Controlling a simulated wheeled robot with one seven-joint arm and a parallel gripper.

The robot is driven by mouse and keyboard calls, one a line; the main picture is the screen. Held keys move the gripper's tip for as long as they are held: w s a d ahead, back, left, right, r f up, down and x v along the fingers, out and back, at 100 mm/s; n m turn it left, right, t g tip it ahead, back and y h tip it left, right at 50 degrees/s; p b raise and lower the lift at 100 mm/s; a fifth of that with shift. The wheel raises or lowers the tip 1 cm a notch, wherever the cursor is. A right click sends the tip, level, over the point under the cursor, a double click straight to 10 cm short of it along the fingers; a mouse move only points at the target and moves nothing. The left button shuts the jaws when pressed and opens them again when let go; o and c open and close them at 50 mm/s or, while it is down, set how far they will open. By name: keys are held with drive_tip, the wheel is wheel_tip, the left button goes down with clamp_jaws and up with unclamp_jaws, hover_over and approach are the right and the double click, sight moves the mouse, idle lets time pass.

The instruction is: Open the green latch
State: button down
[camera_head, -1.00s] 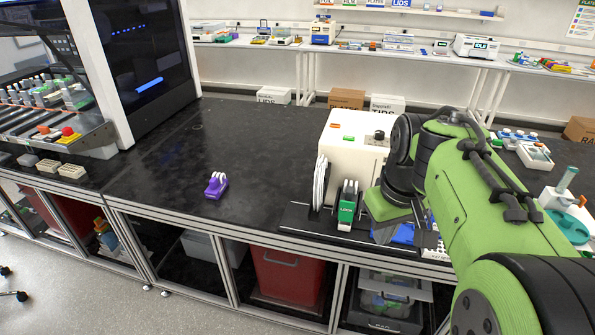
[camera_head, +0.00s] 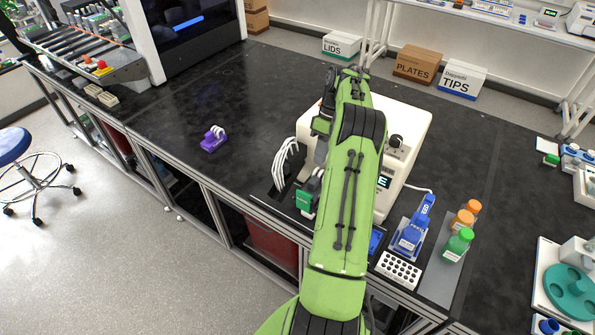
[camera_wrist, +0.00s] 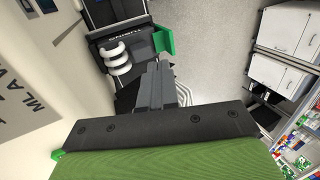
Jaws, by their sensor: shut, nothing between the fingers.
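The green latch (camera_head: 306,196) is at the front left of the cream machine (camera_head: 400,122), partly covered by my arm in the head view. In the wrist view the green latch (camera_wrist: 165,42) shows as a bent plate at the side of a black block (camera_wrist: 120,52) that carries white tubing loops and an upside-down "TUBING" label. My gripper (camera_wrist: 164,62) is shut and empty, its fingertips just by the latch's lower edge in the picture. I cannot tell whether they touch it. In the head view my arm hides most of the gripper.
White hoses (camera_head: 286,160) hang at the machine's left side.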

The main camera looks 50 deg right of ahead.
sight(311, 185)
drive_tip(key=x, duration=1)
drive_tip(key=shift+a+f, duration=0.1)
drive_tip(key=shift+a, duration=0.1)
drive_tip(key=shift+a+b, duration=0.1)
drive_tip(key=shift+b, duration=0.65)
